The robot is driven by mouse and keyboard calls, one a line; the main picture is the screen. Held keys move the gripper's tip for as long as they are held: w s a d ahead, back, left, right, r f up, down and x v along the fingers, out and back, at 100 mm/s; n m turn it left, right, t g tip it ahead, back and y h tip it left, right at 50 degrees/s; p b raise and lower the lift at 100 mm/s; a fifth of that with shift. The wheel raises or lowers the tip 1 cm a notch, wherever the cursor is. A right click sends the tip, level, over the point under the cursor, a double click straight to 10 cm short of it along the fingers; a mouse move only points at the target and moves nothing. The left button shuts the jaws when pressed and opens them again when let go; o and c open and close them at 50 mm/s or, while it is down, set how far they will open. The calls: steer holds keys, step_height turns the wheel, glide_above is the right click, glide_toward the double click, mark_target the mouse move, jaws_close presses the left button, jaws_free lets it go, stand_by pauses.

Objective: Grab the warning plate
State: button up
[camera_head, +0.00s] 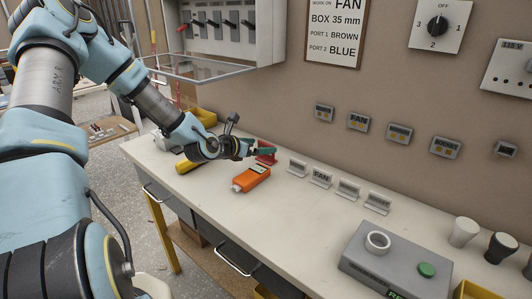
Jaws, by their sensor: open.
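A small red piece (266,156) stands on the white workbench, right at my gripper's tip; it may be the warning plate, but any marking on it is too small to read. My gripper (254,150) is low over the bench and open, with its fingertips at the red piece, partly covering it. I cannot tell whether the fingers touch it. An orange device (251,178) with a small screen lies just in front of my gripper.
A grey box (372,262) with a white ring and green button sits at the front right, near pale and dark knobs (464,232). A yellow-handled tool (187,166) lies left of my gripper. An open switch cabinet (215,30) hangs above. The bench middle is mostly clear.

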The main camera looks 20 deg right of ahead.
mark_target(265, 145)
steer(key=shift+p+x, duration=0.55)
steer(key=shift+x, duration=1.25)
steer(key=shift+r, duration=0.1)
steer(key=shift+c, duration=0.2)
steer(key=c, duration=1)
